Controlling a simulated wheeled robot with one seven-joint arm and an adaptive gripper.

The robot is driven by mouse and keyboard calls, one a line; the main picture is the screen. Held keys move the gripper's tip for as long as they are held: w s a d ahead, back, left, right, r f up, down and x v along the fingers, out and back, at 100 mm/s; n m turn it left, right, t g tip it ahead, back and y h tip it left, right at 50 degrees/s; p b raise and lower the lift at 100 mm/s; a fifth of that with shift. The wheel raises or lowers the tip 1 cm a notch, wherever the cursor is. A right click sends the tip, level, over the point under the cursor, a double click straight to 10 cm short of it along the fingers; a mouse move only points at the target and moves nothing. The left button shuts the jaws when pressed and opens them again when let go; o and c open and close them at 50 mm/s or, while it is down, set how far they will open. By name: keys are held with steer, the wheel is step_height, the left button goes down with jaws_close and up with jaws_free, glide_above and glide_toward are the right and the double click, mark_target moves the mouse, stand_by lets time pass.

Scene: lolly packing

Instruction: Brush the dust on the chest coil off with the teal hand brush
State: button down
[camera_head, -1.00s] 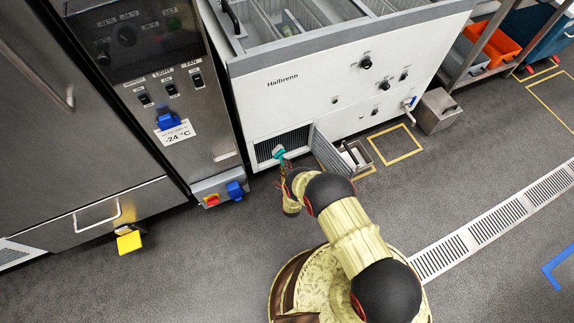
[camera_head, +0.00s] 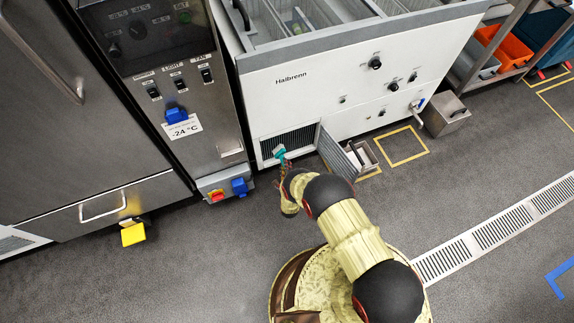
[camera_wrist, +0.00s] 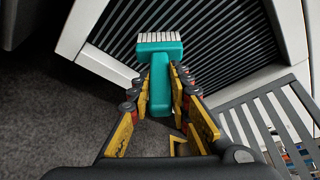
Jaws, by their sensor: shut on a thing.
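The teal hand brush (camera_wrist: 160,62) is in my gripper (camera_wrist: 160,85), which is shut on its handle in the wrist view. Its white bristles (camera_wrist: 158,38) point away from me at the dark, ribbed coil (camera_wrist: 115,28). I cannot tell whether the bristles touch the coil. In the head view the brush (camera_head: 279,151) is at the coil opening (camera_head: 300,140), low on the white Halbrenn chest. I cannot make out dust on the coil.
A louvred door (camera_head: 338,153) stands open right of the coil; it also shows in the wrist view (camera_wrist: 265,120). A small open bin (camera_head: 364,155) stands beside it. A steel cabinet with a red and blue switch box (camera_head: 222,187) is at the left. Floor in front is clear.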

steer(key=shift+a, duration=0.15)
steer(key=shift+a, duration=0.4)
steer(key=shift+s, duration=0.1)
steer(key=s+d+p, duration=0.2)
steer(key=s+d, duration=0.1)
steer(key=s, duration=0.5)
steer(key=shift+s, duration=0.35)
stand_by(0.4)
